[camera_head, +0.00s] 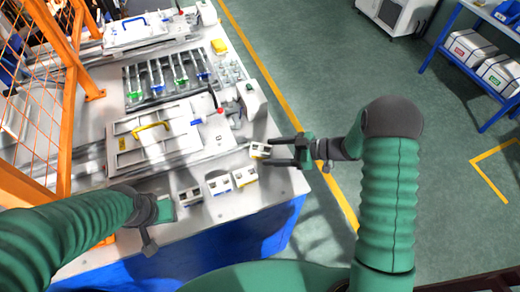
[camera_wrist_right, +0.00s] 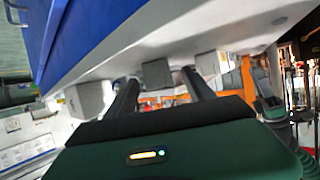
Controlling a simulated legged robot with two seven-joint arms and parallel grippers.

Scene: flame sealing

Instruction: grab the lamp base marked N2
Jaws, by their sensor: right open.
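Several small whitish lamp bases stand along the front of the white table: one at the left (camera_head: 190,197), two in the middle (camera_head: 219,184) (camera_head: 245,177), and one at the right (camera_head: 260,150). Their markings are too small to read, so I cannot tell which is N2. My right gripper (camera_head: 271,152) is open, its fingers pointing left at the rightmost base. In the right wrist view a grey block (camera_wrist_right: 157,74) shows between the fingertips (camera_wrist_right: 160,80); contact is unclear. My left gripper (camera_head: 152,222) is over the table's front left, its fingers mostly hidden.
A white panel with a yellow handle (camera_head: 152,128) lies behind the bases. A rack of rods with green and blue parts (camera_head: 168,78) is farther back. An orange frame (camera_head: 68,100) stands at the left.

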